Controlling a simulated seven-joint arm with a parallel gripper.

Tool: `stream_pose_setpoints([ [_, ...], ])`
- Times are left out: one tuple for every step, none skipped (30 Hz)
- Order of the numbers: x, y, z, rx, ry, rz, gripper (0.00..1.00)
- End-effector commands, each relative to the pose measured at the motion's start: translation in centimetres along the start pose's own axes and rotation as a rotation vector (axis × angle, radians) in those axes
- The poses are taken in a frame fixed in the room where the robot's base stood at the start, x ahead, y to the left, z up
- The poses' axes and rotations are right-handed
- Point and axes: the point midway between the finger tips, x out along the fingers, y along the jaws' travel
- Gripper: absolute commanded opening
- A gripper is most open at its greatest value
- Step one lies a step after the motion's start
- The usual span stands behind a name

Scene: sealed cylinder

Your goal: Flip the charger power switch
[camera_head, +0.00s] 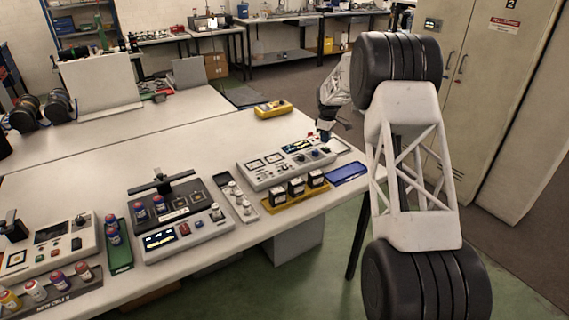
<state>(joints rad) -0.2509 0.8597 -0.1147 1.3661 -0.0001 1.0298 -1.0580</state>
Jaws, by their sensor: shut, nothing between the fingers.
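A long light-grey bench unit (262,177) with two meters, a lit display and several dark knobs stands near the right end of the table; it looks like the charger. Its labels are too small to read, and I cannot make out which control is the power switch. My gripper (325,136) is shut and empty, pointing down at the right end of this unit, by the knobs. It is small in the view, and I cannot tell whether it touches the panel. The gripper hides part of the unit's right end.
A yellow tray (268,208) with black battery-like blocks and a blue tray (347,173) lie in front of the unit. A grey tray (235,201) lies at its left. A yellow box (273,109) stands behind. Another instrument (185,246) stands further left. The table's middle is clear.

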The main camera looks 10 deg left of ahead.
Motion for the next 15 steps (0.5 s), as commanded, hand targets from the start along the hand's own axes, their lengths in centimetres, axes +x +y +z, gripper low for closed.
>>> stream_pose_setpoints([
  [-0.3, 0.0, 0.0, 0.0, 0.0, 0.0, 0.0],
  [-0.5, 0.0, 0.0, 0.0, 0.0, 0.0, 0.0],
  [-0.7, 0.0, 0.0, 0.0, 0.0, 0.0, 0.0],
  [-0.8, 0.0, 0.0, 0.0, 0.0, 0.0, 0.0],
  [-1.0, 0.0, 0.0, 0.0, 0.0, 0.0, 0.0],
  [-1.2, 0.0, 0.0, 0.0, 0.0, -0.001, 0.0],
  [-1.4, 0.0, 0.0, 0.0, 0.0, -0.001, 0.0],
  [-1.5, 0.0, 0.0, 0.0, 0.0, -0.001, 0.0],
  [-1.8, 0.0, 0.0, 0.0, 0.0, -0.001, 0.0],
  [-1.9, 0.0, 0.0, 0.0, 0.0, 0.0, 0.0],
  [-2.1, 0.0, 0.0, 0.0, 0.0, 0.0, 0.0],
  [-2.4, 0.0, 0.0, 0.0, 0.0, 0.0, 0.0],
  [-2.5, 0.0, 0.0, 0.0, 0.0, 0.0, 0.0],
  [-2.7, 0.0, 0.0, 0.0, 0.0, 0.0, 0.0],
  [-2.9, 0.0, 0.0, 0.0, 0.0, 0.0, 0.0],
])
